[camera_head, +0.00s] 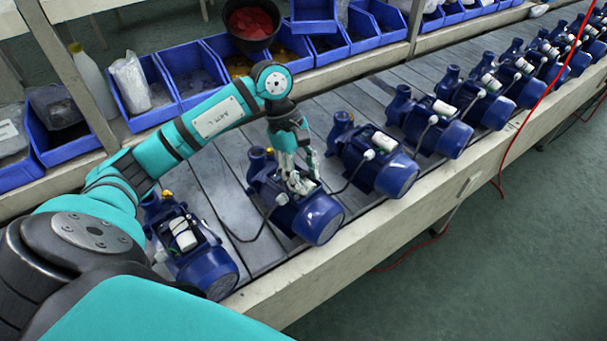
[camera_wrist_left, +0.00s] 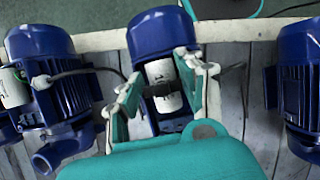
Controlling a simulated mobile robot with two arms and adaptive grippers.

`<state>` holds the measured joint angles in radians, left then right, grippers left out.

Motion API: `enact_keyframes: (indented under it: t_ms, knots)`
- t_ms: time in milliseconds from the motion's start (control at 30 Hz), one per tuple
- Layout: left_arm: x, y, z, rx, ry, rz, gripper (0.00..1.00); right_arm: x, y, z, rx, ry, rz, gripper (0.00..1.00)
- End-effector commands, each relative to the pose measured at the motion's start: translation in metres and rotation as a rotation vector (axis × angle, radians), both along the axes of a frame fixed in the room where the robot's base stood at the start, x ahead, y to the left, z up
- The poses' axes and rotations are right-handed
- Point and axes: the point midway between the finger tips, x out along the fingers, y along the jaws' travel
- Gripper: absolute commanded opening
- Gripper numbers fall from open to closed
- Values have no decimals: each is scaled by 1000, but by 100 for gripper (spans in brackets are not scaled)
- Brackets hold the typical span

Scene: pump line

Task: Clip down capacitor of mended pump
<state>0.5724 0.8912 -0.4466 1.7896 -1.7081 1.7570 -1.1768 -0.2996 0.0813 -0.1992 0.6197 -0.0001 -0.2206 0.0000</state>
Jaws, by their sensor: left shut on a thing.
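The pump under my left arm (camera_head: 318,218) is blue and stands on the slatted line; it also shows in the wrist view (camera_wrist_left: 160,35). Its white capacitor (camera_wrist_left: 162,78) sits on top of the pump body, with a dark band across it. My left gripper (camera_head: 300,178) reaches down onto this pump from above. In the wrist view its two fingers (camera_wrist_left: 159,88) stand on either side of the capacitor and are shut on it. In the head view the fingers hide most of the capacitor. My right gripper is not in view.
Another blue pump (camera_head: 190,245) with a white capacitor stands near my arm on the left. A pump (camera_head: 375,160) stands close on the right, and several more follow along the line. Blue bins (camera_head: 190,75) line the back shelf. A red cable (camera_head: 520,125) hangs at the right.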

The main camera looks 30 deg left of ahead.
Motion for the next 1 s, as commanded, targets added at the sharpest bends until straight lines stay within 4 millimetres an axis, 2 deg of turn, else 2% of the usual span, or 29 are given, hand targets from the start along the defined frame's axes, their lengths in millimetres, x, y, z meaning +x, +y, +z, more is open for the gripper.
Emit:
enact_keyframes:
  t_ms: [1000]
  knots:
    - [0, 0, 0, 1, 0, 0, 28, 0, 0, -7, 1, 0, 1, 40]
